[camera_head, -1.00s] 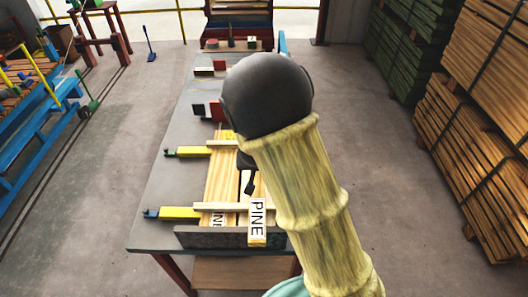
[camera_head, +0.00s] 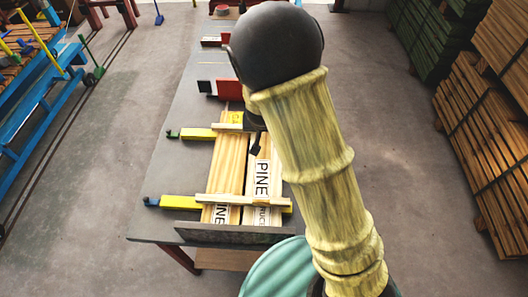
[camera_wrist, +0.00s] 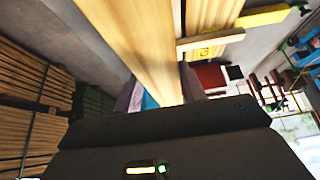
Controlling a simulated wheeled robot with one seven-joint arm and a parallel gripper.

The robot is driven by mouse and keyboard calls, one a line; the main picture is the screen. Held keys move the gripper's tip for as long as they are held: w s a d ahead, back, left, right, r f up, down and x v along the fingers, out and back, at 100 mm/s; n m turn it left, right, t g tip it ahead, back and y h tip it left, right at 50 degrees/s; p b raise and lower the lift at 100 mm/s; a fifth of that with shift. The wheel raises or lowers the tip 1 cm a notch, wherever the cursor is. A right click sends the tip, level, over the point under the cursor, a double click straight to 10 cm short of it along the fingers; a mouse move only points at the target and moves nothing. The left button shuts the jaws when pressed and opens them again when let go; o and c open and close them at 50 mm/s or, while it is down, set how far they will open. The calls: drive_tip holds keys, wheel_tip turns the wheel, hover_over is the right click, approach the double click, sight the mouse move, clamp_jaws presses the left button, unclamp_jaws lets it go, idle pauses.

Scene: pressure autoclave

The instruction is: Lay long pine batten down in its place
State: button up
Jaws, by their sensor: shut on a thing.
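My gripper (camera_wrist: 160,95) is shut on the long pine batten (camera_wrist: 142,45), which runs away from the fingers in the wrist view. In the head view the batten (camera_head: 262,178) shows its PINE label, its near end at the front cross strip. Whether it touches what lies below is unclear. My gripper is mostly hidden behind my arm there; one dark finger (camera_head: 255,149) shows. A wider board (camera_head: 227,165) lies just left of the batten on the grey table (camera_head: 160,215).
Cross strips (camera_head: 235,200) span the boards, beside yellow clamps (camera_head: 180,202) at the left. A dark stop plate (camera_head: 240,232) edges the table's front. Red blocks (camera_head: 228,89) stand farther back. Stacked lumber (camera_head: 480,130) is at right, a blue rack (camera_head: 45,110) at left. The floor between is clear.

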drive_tip(key=shift+s+d, duration=0.15)
drive_tip(key=shift+s, duration=0.05)
drive_tip(key=f, duration=0.1)
drive_tip(key=d+f, duration=0.1)
drive_tip(key=f+b, duration=0.1)
drive_tip(key=f, duration=0.1)
drive_tip(key=shift+w+d, duration=0.1)
drive_tip(key=shift+d, duration=0.25)
drive_tip(key=shift+a+f, duration=0.25)
drive_tip(key=shift+f, duration=0.3)
drive_tip(key=shift+a+f, duration=0.25)
drive_tip(key=shift+f, duration=0.25)
drive_tip(key=shift+f, duration=0.1)
drive_tip(key=shift+w+f, duration=0.1)
drive_tip(key=shift+f, duration=1.7)
